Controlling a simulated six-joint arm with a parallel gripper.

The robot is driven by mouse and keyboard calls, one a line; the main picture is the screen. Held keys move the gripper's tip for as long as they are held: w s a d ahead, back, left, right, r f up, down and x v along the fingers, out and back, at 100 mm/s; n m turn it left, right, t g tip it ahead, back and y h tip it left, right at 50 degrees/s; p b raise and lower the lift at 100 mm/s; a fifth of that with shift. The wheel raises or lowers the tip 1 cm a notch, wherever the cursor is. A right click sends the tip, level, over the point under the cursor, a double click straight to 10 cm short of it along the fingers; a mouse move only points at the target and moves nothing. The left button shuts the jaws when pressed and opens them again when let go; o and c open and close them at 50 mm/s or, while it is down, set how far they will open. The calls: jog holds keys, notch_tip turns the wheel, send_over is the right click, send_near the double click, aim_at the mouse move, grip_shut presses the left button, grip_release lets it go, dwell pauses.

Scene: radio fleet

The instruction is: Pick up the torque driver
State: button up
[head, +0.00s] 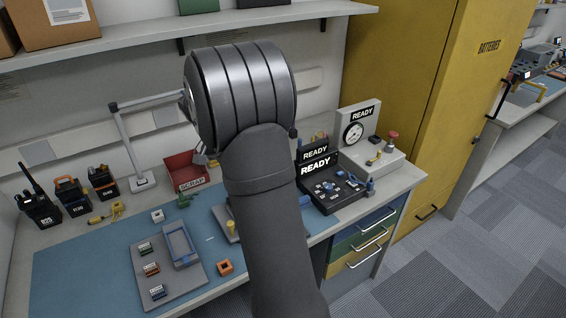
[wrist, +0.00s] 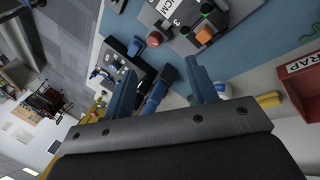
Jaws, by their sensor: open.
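In the wrist view my gripper (wrist: 160,66) is open, with its two blue-grey fingers apart. A blue and dark elongated tool (wrist: 156,94), probably the torque driver, shows between the fingers and is partly hidden by the gripper body. I cannot tell its height relative to the fingertips, and no contact with them is clear. In the head view my arm covers the gripper and the middle of the bench. A small blue piece (head: 305,202) shows just right of my arm; I cannot tell whether it is the same tool.
A red scrap bin (head: 186,170) stands at the back of the bench. Black READY units (head: 325,185) and a grey gauge station (head: 371,148) stand to the right. Radios (head: 72,194) stand at left. A grey tray (head: 168,272) lies on the blue mat (head: 75,285). A shelf (head: 130,44) runs above.

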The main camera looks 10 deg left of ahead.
jog(key=w+a+f+n+t+h, duration=0.25)
jog(key=n+t, duration=0.25)
jog(key=n, duration=0.8)
jog(key=w+a+f+n+t+h, duration=0.1)
jog(key=w+f+n+t+h, duration=0.25)
jog(key=n, duration=0.95)
jog(key=shift+t, duration=0.25)
jog(key=shift+d+r+x, duration=0.1)
jog(key=shift+r+x, duration=0.05)
jog(key=shift+x, duration=2.65)
jog(key=shift+d+r+x, duration=0.1)
jog(key=shift+x, duration=2.65)
jog(key=shift+d+r+x, duration=0.1)
jog(key=shift+r+x, duration=0.05)
jog(key=shift+x, duration=2.65)
jog(key=shift+s+a, duration=0.1)
jog(key=shift+s, duration=0.05)
jog(key=shift+c, duration=0.4)
grip_shut()
